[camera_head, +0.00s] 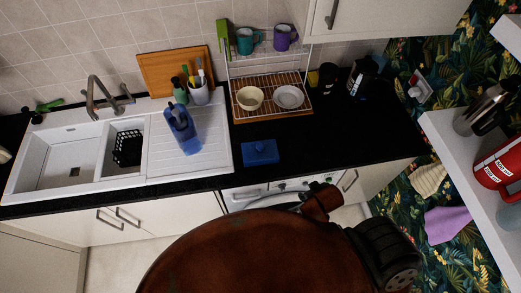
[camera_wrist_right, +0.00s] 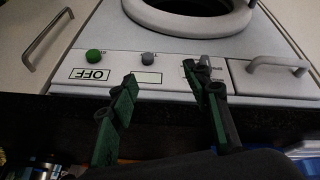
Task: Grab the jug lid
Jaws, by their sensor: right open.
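I cannot make out for sure which thing is the jug lid. A flat blue object with a small raised part on top (camera_head: 261,152) lies on the black worktop, right of the sink. My left gripper is not in view.
A wire dish rack (camera_head: 270,80) holds a bowl, a plate and mugs at the wall. A utensil holder (camera_head: 199,94) stands behind the drainer. Dark items (camera_head: 328,75) stand at the back right. The black worktop (camera_head: 330,135) right of the flat blue object is clear.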

